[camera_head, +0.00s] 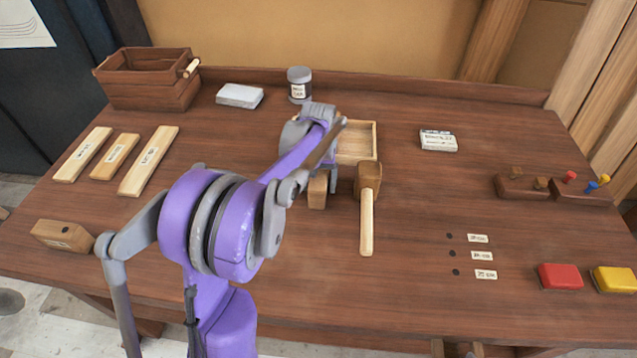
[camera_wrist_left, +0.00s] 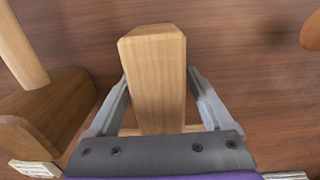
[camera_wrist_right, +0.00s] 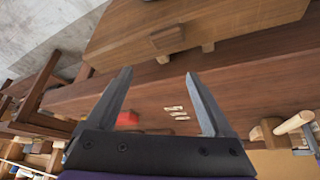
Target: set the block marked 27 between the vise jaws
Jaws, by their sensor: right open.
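A pale wooden block (camera_wrist_left: 158,75) lies between the fingers of my left gripper (camera_wrist_left: 158,85) in the left wrist view. Its front end also shows below that gripper in the head view (camera_head: 318,188). The fingers lie close along both sides; whether they press on it is unclear. No number is readable, so I cannot confirm it is block 27. My right gripper (camera_wrist_right: 160,75) is open and empty, facing a large wooden piece (camera_wrist_right: 200,25) with a dark knob, possibly a vise jaw. A wooden piece with a dark hole (camera_head: 62,235) sits at the table's left front edge.
A mallet (camera_head: 366,220) lies just right of the block, and an open wooden tray (camera_head: 358,140) stands behind. Three labelled slats (camera_head: 150,160) lie left. A peg rack (camera_head: 555,188), a red block (camera_head: 560,277) and a yellow block (camera_head: 613,280) occupy the right. The table's right centre is mostly clear.

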